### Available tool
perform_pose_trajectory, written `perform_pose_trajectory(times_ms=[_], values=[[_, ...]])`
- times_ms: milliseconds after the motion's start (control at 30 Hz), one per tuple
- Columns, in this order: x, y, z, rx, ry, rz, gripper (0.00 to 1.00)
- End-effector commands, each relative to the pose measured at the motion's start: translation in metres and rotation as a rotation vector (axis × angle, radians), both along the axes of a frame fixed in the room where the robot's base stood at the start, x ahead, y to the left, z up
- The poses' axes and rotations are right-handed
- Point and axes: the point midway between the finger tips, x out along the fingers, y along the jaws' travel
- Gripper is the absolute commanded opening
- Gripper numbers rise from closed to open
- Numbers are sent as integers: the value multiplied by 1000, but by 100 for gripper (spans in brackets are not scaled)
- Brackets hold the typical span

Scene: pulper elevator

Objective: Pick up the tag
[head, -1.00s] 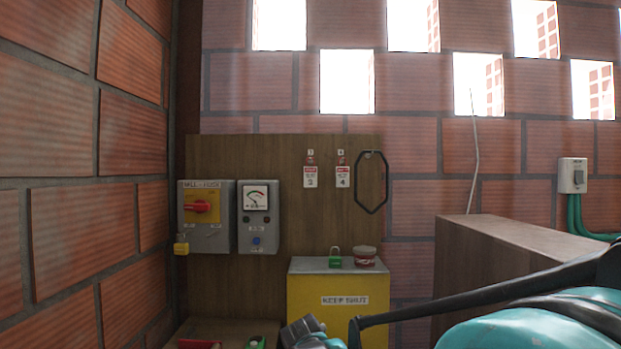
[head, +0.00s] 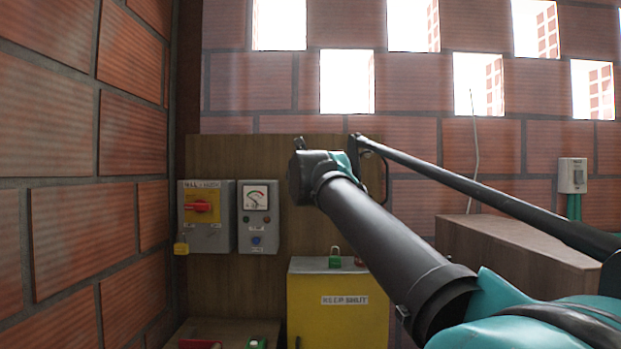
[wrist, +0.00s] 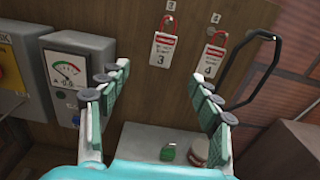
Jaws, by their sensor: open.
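Two red-and-white tags hang on the wooden board in the wrist view: tag 3 (wrist: 163,50) and tag 4 (wrist: 211,58). Each has a red top loop on a hook under a small number label. My gripper (wrist: 160,88) is open and empty, with its fingers spread below and either side of the tags. The left finger is left of tag 3; the right fingertip is close to the lower part of tag 4, and I cannot tell whether they touch. In the head view my arm hides both tags.
A grey switch box with a red knob (head: 202,207) and a meter box (head: 257,216) are on the board. A black hexagonal loop (wrist: 254,75) hangs right of the tags. A yellow cabinet (head: 338,308) below carries a green padlock (head: 335,256). A wooden box (head: 515,250) stands at right.

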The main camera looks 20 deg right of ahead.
Motion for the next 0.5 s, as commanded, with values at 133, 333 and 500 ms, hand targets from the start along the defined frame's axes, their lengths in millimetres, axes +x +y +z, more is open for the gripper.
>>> perform_pose_trajectory(times_ms=[133,333,500], values=[[26,-11,0,3,-1,-2,64],[60,-23,-1,5,-1,-3,64],[85,-32,-1,6,-1,-3,64]])
